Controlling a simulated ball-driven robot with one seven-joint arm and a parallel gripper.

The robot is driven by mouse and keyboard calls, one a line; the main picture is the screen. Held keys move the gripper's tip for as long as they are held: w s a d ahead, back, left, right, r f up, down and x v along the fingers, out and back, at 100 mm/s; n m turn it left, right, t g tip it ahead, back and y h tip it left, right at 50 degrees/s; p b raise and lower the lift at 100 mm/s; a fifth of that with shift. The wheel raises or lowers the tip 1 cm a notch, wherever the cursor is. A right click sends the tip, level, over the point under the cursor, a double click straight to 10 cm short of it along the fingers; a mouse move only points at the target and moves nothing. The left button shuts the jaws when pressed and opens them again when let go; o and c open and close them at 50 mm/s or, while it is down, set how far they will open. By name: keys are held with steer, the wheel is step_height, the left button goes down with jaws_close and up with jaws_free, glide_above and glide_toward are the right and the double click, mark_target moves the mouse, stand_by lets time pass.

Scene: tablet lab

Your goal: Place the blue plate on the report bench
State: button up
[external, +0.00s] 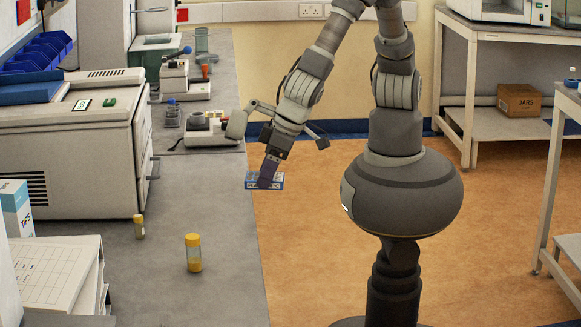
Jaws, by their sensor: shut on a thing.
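The blue plate (277,181) is a small flat blue-and-white block in the external view. My gripper (266,179) points down and is shut on it. The fingers cover the plate's middle, and its ends show on both sides. The plate is at the right edge of the long grey bench (200,237) in the picture. I cannot tell whether it touches the bench or hangs above it. No sign in view names the report bench.
A white shelf table (475,40) and another table (560,150) stand right. The orange floor is clear.

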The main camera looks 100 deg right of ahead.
steer(key=b, duration=0.3)
glide_above(201, 223)
steer(key=s, duration=0.2)
steer(key=shift+s+f, duration=0.1)
steer(key=shift+f, duration=0.65)
steer(key=x, duration=0.1)
steer(key=b+x, duration=0.1)
steer(key=x, duration=0.1)
steer(key=shift+s+a, duration=0.15)
steer(key=shift+a, duration=0.15)
steer(key=shift+f, duration=0.15)
steer(key=shift+f+b, duration=0.2)
steer(key=shift+b, duration=0.1)
steer(key=o, duration=1)
